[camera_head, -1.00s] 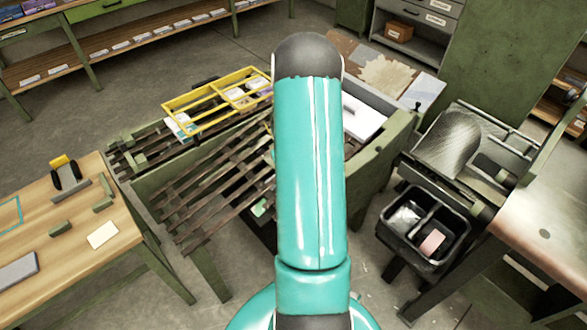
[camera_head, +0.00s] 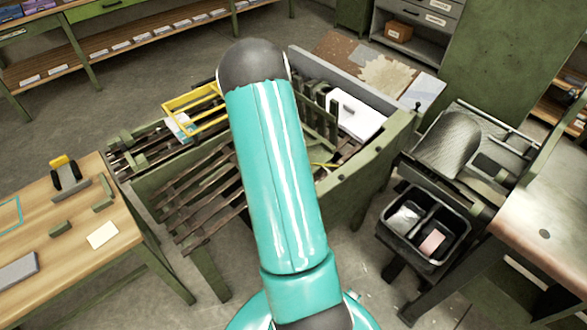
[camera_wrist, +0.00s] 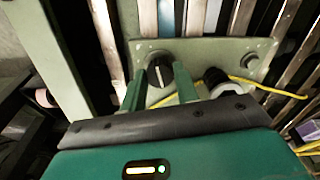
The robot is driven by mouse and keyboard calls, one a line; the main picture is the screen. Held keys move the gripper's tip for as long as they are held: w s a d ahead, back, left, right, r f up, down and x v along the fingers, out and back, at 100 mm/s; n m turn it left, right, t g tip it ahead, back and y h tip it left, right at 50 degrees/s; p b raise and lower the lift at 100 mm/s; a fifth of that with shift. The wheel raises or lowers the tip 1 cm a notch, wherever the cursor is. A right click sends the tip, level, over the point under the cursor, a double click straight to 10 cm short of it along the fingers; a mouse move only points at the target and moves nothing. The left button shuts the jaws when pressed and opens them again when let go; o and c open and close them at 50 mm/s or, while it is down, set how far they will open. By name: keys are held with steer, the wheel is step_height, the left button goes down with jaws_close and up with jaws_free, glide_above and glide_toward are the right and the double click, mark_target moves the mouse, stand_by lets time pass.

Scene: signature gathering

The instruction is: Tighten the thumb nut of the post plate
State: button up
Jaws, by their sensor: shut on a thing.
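The post plate (camera_wrist: 212,54) is a pale green metal plate across the upper middle of the wrist view, with a bolt near its right end. The thumb nut (camera_wrist: 159,69) is a dark round knob with a light mark, at the plate's left part. My gripper (camera_wrist: 160,80) has its two green fingers on either side of the nut and is shut on it. In the head view my teal arm reaches over the slatted bench and hides the gripper, nut and most of the plate's surroundings.
A black-and-white cylindrical part (camera_wrist: 218,82) and a yellow cord (camera_wrist: 262,88) lie right of the nut. Slatted rails (camera_head: 205,200), a yellow frame (camera_head: 195,108) and a white block (camera_head: 355,115) surround my arm. A black two-part bin (camera_head: 425,225) stands at right.

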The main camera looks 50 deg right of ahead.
steer(key=shift+m, duration=1.1)
steer(key=o, duration=1)
steer(key=shift+c, duration=0.2)
step_height(320, 180, up, 14)
steer(key=a, duration=0.2)
steer(key=shift+w+a+f, duration=0.15)
steer(key=shift+w+f, duration=0.05)
steer(key=shift+w, duration=0.1)
